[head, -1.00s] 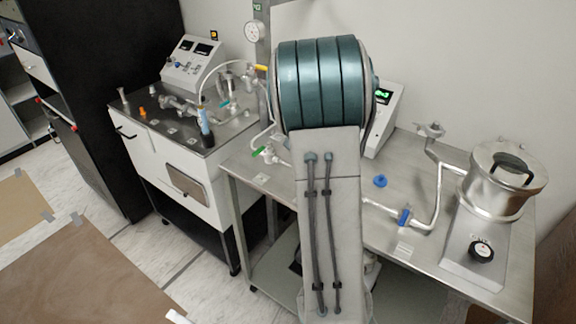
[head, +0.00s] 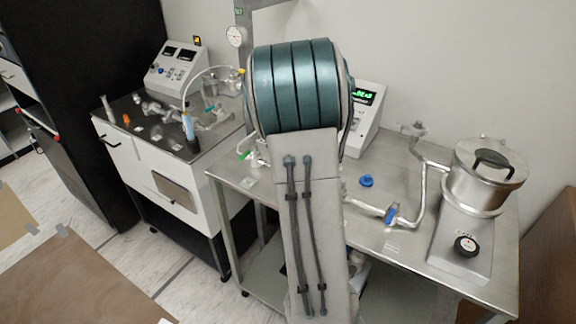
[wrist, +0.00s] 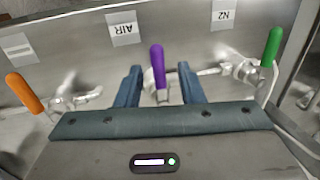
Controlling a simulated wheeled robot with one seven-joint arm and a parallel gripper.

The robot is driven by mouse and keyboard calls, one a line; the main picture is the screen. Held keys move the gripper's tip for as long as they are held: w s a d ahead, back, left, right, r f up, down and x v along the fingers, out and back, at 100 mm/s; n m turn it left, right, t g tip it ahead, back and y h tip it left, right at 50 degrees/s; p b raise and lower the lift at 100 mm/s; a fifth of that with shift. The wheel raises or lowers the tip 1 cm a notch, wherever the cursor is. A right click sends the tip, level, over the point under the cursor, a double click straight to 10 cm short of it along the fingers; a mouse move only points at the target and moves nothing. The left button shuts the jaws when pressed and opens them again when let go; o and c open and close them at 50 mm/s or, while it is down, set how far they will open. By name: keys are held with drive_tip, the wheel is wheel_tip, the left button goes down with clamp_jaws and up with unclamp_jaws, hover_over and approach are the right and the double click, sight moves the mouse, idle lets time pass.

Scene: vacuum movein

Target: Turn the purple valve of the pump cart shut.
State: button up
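The purple valve handle (wrist: 157,65) stands out in the middle of the wrist view, on a pale metal fitting. My gripper (wrist: 158,76) is open, with one blue-grey finger on each side of the purple handle. Gaps show between both fingers and the handle, so I see no contact. In the head view my own arm covers the middle, and I cannot make out the gripper or the purple handle there.
An orange handle (wrist: 24,93) is left of the gripper and a green handle (wrist: 271,47) is right. Labels AIR (wrist: 122,28) and N2 (wrist: 224,14) lie beyond. In the head view, a metal bench (head: 395,170) carries a lidded pot (head: 486,172) and pipework.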

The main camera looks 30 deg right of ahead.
wheel_tip(320, 180, up, 14)
drive_tip(key=s+d, duration=0.1)
drive_tip(key=s, duration=0.1)
drive_tip(key=shift+s+f+b, duration=0.2)
drive_tip(key=shift+f+b, duration=0.05)
drive_tip(key=shift+b, duration=0.05)
idle(0.3)
